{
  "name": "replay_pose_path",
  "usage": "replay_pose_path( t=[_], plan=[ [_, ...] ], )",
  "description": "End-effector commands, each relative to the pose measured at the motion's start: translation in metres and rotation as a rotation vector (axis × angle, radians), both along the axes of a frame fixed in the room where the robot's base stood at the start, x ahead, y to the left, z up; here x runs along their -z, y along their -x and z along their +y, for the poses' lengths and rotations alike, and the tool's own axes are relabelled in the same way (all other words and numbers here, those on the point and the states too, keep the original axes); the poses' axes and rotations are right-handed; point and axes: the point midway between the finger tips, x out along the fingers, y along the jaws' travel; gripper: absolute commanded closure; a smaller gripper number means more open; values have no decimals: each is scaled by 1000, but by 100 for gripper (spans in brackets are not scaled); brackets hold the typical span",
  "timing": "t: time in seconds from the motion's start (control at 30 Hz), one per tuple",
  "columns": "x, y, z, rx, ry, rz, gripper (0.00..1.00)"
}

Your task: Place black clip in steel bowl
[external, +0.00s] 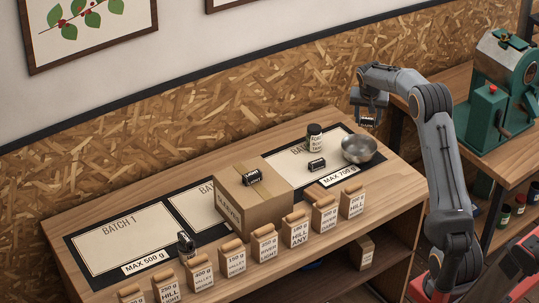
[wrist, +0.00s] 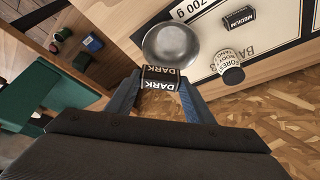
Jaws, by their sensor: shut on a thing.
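The black clip (wrist: 160,83), with "DARK" in white letters, is between the fingertips of my gripper (wrist: 158,88), which is shut on it. In the external view my gripper (external: 368,117) hangs above and slightly right of the steel bowl (external: 361,150), with clear air between them. The bowl also shows in the wrist view (wrist: 172,44), just beyond the clip. The part of the bowl's inside that I can see looks empty. The bowl stands at the right end of the table, by the corner of the "MAX 700 g" mat.
A labelled jar (external: 314,138) and another black clip (external: 317,165) are close left of the bowl. More black clips are on a cardboard box (external: 262,205) and at the table front (external: 186,244). Several labelled bags (external: 295,230) line the front edge. A green machine (external: 500,85) stands right.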

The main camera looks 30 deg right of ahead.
Motion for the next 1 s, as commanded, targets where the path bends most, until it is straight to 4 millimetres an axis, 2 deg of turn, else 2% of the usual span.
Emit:
replay_pose_path(
  t=[0.27, 0.53, 0.7, 1.0],
  plan=[
    [47, 1, 1, -1, -2, 4, 73],
    [69, 1, 1, -2, -1, 2, 73],
    [91, 1, 1, -2, -2, 1, 73],
    [97, 0, 1, -3, -1, -1, 73]
  ],
)
